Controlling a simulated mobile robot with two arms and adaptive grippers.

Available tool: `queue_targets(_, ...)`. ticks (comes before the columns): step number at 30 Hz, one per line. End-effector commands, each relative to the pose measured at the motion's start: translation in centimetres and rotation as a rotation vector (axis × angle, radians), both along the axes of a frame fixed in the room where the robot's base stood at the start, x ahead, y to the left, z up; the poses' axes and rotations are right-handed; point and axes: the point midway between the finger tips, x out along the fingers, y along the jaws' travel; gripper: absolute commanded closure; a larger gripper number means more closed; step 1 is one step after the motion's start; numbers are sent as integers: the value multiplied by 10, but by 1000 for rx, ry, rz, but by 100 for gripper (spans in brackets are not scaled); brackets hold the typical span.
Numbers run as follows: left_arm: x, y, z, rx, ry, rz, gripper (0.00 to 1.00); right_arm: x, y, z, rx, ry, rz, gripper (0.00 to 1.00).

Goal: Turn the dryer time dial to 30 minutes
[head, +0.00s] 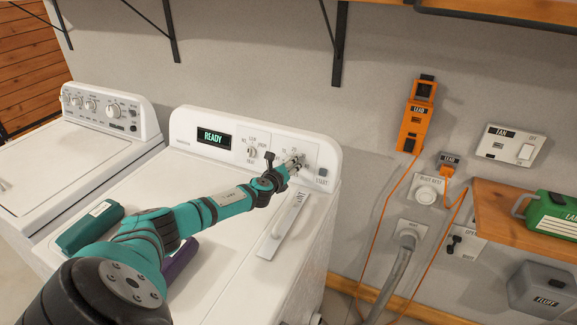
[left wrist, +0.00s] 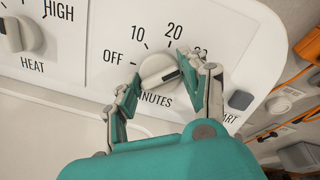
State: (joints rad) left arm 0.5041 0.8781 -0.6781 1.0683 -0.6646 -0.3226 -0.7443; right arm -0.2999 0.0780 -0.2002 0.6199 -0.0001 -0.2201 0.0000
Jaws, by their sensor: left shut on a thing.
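The white time dial (left wrist: 157,69) is on the dryer's control panel, with OFF, 10 and 20 printed around it and a further number to the right partly covered by a finger. The dark mark on its face points right, towards the right finger, past the 20. My left gripper (left wrist: 157,79) is shut on the dial, one finger on each side. In the head view my left gripper (head: 297,162) reaches the dial at the right of the panel and hides most of it. The dryer (head: 225,185) display (head: 213,137) reads READY. My right gripper is not in view.
The HEAT knob (left wrist: 15,35) is left of the dial, and the start button (left wrist: 240,100) right of it. A lint-labelled handle (head: 283,225) lies on the dryer top. A washer (head: 75,165) stands left. Orange cords and a grey hose (head: 398,262) run along the wall at right.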

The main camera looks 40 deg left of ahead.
Motion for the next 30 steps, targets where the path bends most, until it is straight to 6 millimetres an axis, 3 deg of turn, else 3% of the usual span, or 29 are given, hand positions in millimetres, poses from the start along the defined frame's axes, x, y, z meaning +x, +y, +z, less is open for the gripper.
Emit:
queue_targets(12,-1,-1,-2,6,6,-4,88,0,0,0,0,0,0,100)
queue_targets(13,-1,-1,-2,6,6,-4,54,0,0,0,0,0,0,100)
queue_targets(18,0,-1,-2,5,5,-3,32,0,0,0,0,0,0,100)
queue_targets(30,-6,-2,1,7,3,-3,32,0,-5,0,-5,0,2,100)
